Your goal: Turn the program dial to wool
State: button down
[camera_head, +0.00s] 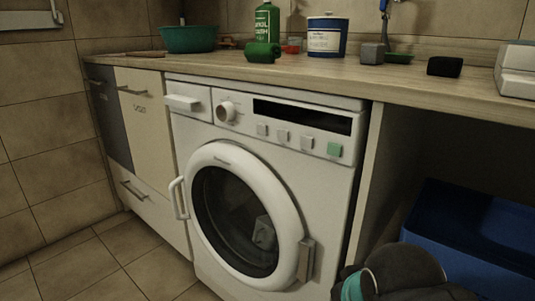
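The program dial (225,111) is a round, light knob on the upper left of the washing machine's panel, between the detergent drawer (183,103) and the dark display (302,116). Its markings are too small to read, so its setting cannot be told. The white washing machine (335,178) stands under the counter with its round door (290,205) closed. A dark rounded part with a teal band at the bottom right is part of my arm. My gripper's fingers do not show.
Several buttons, one a green button (334,149), sit below the display. The wooden counter (290,72) overhangs above, holding a green basin (188,39) and bottles. A blue bin (470,225) stands at the right.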

aim_at(226, 111)
jog(key=z, duration=0.9)
jog(key=k, duration=0.85)
jog(key=u, duration=0.65)
jog(key=i, duration=0.55)
